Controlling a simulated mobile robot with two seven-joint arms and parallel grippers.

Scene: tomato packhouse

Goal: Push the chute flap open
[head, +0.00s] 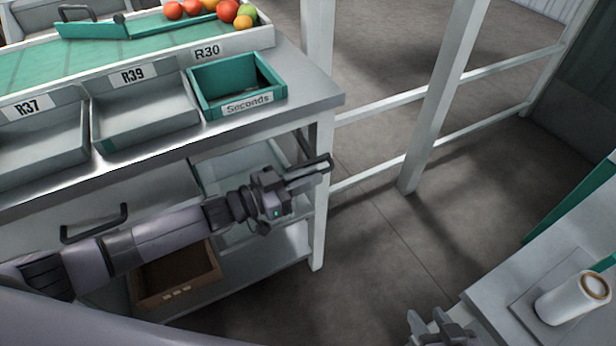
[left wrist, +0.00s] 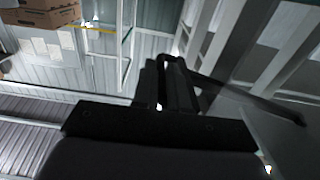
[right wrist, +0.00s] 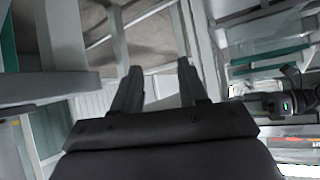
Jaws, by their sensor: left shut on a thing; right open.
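I cannot pick out the chute flap for certain in any view. My left gripper (head: 318,166) is beside the bench's right front leg, below the top. It is shut on a dark bar (left wrist: 235,90), which runs off to the right in the left wrist view; what the bar belongs to is not clear. My right gripper (head: 440,328) is at the bottom edge of the head view, beside the white counter. In the right wrist view its fingers (right wrist: 156,88) stand apart with nothing between them.
The bench holds grey trays (head: 145,110), a teal Seconds tray (head: 238,85) and a sorting belt (head: 60,62) with a teal bar (head: 92,30) and tomatoes (head: 228,10). A wooden crate (head: 175,295) sits below. Floor (head: 370,230) between is clear.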

